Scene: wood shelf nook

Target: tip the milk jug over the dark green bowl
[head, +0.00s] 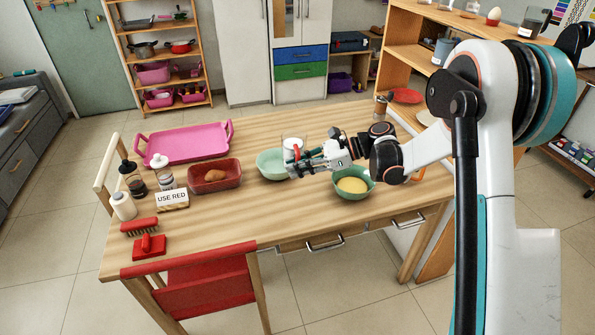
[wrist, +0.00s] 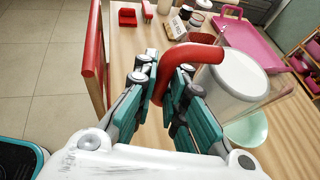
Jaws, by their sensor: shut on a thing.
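The milk jug (head: 293,143) is white and grey with a red handle. It looks about upright beside the pale mint bowl (head: 266,168); whether it touches the table is not clear. My gripper (head: 304,164) is shut on the jug's red handle, which the wrist view shows between the fingers (wrist: 170,88). The jug's body (wrist: 240,78) is just right of the fingers there. The dark green bowl (head: 352,198) holds something yellow and stands to the right of the jug, under and in front of my wrist. It is not seen in the wrist view.
A red dish (head: 215,187) with a brown item, a pink tray (head: 184,146) and a "USE RED" sign (head: 172,199) are to the left. Jars and red brushes (head: 149,246) are at the left edge. A red chair (head: 205,285) stands in front. The front middle of the table is clear.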

